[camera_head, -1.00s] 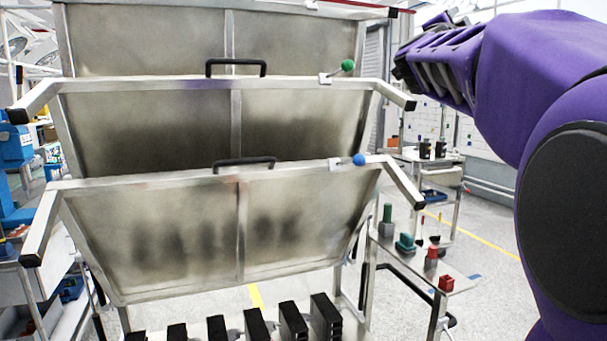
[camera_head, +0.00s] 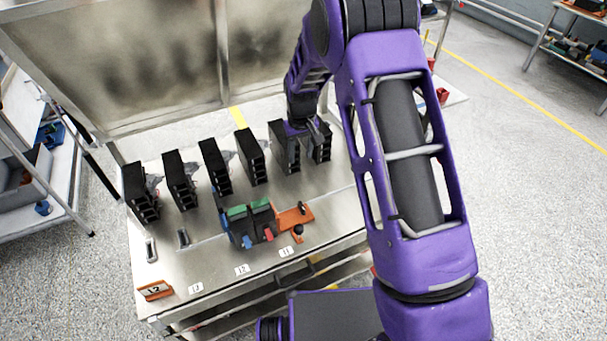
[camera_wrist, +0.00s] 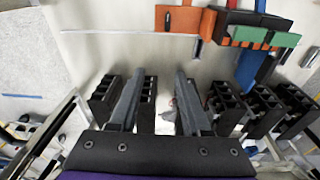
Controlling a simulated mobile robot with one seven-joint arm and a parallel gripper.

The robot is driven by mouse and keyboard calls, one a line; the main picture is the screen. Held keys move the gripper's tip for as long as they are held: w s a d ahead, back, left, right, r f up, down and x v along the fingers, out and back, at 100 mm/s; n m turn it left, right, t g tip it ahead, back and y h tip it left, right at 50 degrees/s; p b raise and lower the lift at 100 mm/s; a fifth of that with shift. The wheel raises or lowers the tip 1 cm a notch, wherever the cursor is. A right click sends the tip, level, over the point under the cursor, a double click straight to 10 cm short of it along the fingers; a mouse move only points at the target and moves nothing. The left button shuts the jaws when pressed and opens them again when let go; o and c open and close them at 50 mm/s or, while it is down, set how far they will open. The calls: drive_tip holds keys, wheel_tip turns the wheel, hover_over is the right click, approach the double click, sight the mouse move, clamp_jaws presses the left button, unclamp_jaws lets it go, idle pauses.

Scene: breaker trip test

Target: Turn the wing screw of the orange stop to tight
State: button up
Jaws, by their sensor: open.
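The orange stop (camera_head: 296,216) lies on the metal bench top, at the right end of a row of dark blocks with green, blue and red parts. Small dark knobs show on and beside it; I cannot tell which is the wing screw or how it is turned. In the wrist view the orange stop (camera_wrist: 186,20) is at the top, beyond my fingertips. My gripper (camera_head: 308,130) is over the back right of the bench, among the black breakers and apart from the stop. In the wrist view my gripper (camera_wrist: 156,82) has its two fingers spread with nothing held between them.
Several black breakers (camera_head: 216,165) stand in a row along the back of the bench (camera_head: 215,270). A tilted metal panel (camera_head: 120,60) rises behind them.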

sight(302, 206)
drive_tip(key=shift+n+g, duration=0.3)
drive_tip(key=shift+g, duration=0.4)
drive_tip(key=s+f, duration=0.1)
drive_tip(key=f, duration=1.2)
drive_tip(key=s+f+b, duration=0.1)
drive_tip(key=f, duration=0.5)
drive_tip(key=shift+s+f, duration=0.3)
drive_tip(key=shift+f, duration=0.05)
clamp_jaws()
